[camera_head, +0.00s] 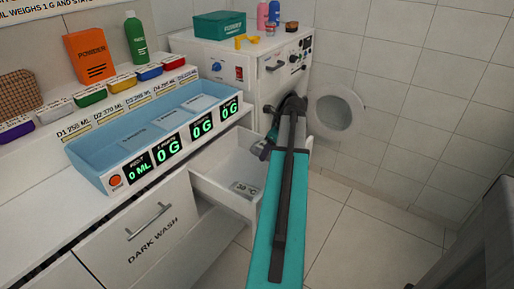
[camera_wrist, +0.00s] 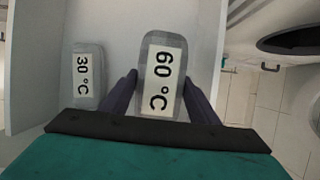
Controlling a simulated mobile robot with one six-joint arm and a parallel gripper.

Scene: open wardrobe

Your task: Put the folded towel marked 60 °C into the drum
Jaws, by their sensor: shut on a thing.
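The folded towel marked 60 °C (camera_wrist: 151,108) is grey with a white label and lies between the two fingers of my gripper (camera_wrist: 160,82) in the wrist view. My gripper is shut on it, over the open drawer (camera_head: 222,196). In the head view my arm hides this towel, and my gripper (camera_head: 268,143) shows only in part. The washing machine (camera_head: 247,84) stands behind the drawer with its round door (camera_head: 338,113) swung open.
A second folded towel, marked 30 °C (camera_wrist: 83,76), lies in the drawer, left of the held one. The drawer walls stand close around my gripper. A counter with a blue tray (camera_head: 88,165) is at left. The tiled floor (camera_head: 370,215) at right is clear.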

